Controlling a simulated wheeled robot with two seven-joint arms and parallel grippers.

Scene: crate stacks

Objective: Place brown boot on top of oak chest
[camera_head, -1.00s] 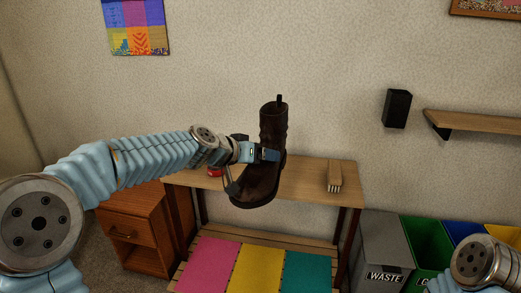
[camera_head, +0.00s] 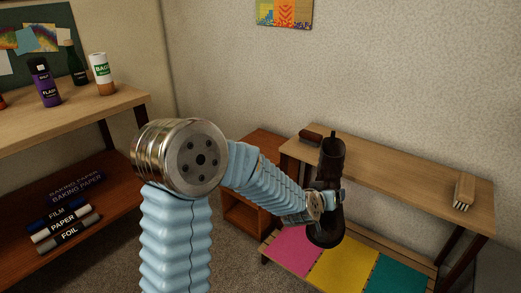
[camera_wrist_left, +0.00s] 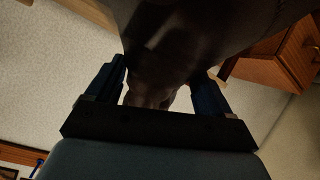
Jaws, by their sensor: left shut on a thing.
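The brown boot (camera_head: 331,160) hangs upright, toe down and to the left, in front of the wooden table. My left gripper (camera_head: 335,197) is shut on the boot's shaft. In the left wrist view the boot (camera_wrist_left: 165,40) fills the space between the fingers of my left gripper (camera_wrist_left: 158,88). The oak chest (camera_head: 262,147), an orange-brown wooden cabinet, stands left of the table, partly hidden behind my left arm. Its drawer side shows at the right of the left wrist view (camera_wrist_left: 268,66). The boot is right of the chest and apart from it. My right gripper is not in view.
The wooden table (camera_head: 400,175) carries a dark brush (camera_head: 311,136) and a pale brush (camera_head: 463,190). Pink, yellow (camera_head: 345,268) and teal mats lie on the low slatted shelf below.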

